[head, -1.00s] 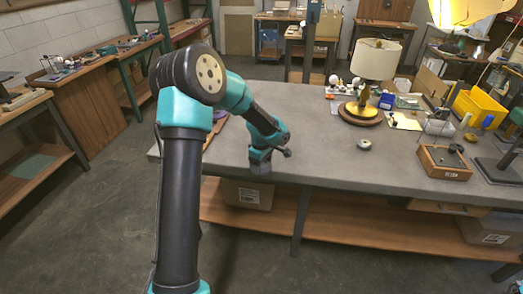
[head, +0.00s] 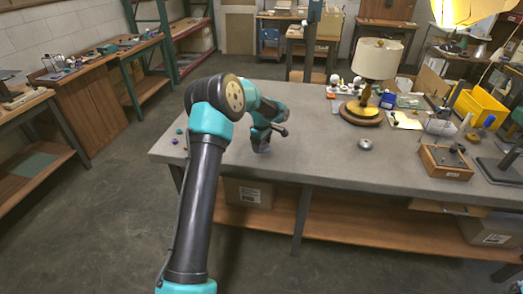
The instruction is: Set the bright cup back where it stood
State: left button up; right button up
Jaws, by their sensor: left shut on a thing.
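My left gripper (head: 262,146) points down at the front left part of the grey workbench (head: 310,160). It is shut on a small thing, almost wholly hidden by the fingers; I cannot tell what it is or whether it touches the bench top. A small round silvery piece, cup-like in shape (head: 365,144), stands on the bench to the right of the gripper, well apart from it. I cannot tell for sure which of these is the bright cup. My right gripper is out of view.
A lamp with a cream shade (head: 377,58) stands on a round base behind the silvery piece. A wooden box (head: 446,162) and a yellow bin (head: 480,104) are at the right. Small coloured beads (head: 180,131) lie at the left edge. The bench between gripper and silvery piece is clear.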

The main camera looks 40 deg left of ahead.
pick_arm(q)
jog(key=shift+w+a, duration=0.1)
jog(key=shift+w, duration=0.1)
jog(key=shift+a+f, duration=0.1)
jog(key=shift+f, duration=1.65)
jog(key=o, duration=1)
jog(key=shift+f, duration=0.15)
notch_tip(320, 180, up, 12)
